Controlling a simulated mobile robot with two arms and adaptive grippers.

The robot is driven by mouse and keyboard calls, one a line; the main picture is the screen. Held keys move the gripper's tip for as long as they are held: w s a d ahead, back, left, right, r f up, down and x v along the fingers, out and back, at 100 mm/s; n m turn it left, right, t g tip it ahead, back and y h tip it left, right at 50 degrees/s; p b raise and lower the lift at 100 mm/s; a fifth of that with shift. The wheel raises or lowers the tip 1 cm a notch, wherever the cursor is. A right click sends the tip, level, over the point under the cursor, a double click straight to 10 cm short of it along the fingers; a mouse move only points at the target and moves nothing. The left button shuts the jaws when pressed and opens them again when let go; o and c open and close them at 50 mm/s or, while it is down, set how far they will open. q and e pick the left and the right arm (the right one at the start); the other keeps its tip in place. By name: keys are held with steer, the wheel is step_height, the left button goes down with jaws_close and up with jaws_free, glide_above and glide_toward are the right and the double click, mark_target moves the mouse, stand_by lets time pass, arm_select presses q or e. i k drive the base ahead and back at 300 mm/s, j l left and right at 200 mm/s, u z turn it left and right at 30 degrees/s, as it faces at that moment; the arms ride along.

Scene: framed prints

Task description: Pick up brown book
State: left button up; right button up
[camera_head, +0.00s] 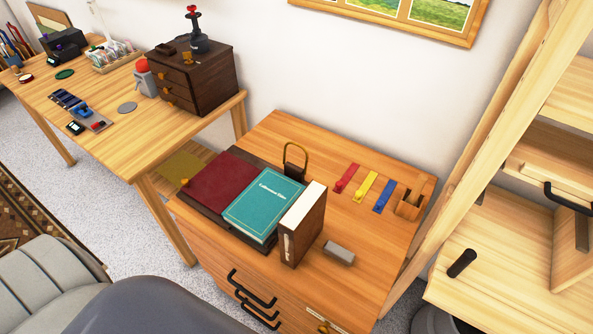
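A brown book (306,236) stands upright on the wooden cabinet (375,262) in the head view, with its pale page edges facing up. Just left of it lies a teal book (264,204) with a title on its cover. A dark red book (222,184) lies further left. Both lie on a dark base. Neither of my grippers is in view.
A small grey block (339,252) lies right of the brown book. Behind are a padlock-like item (295,158) and red, yellow and blue tags (366,187). A desk (110,110) stands left, wooden shelving (520,235) right, and a grey chair (50,285) at lower left.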

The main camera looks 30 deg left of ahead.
mark_target(301, 224)
steer(key=u, duration=0.8)
steer(key=j, duration=0.1)
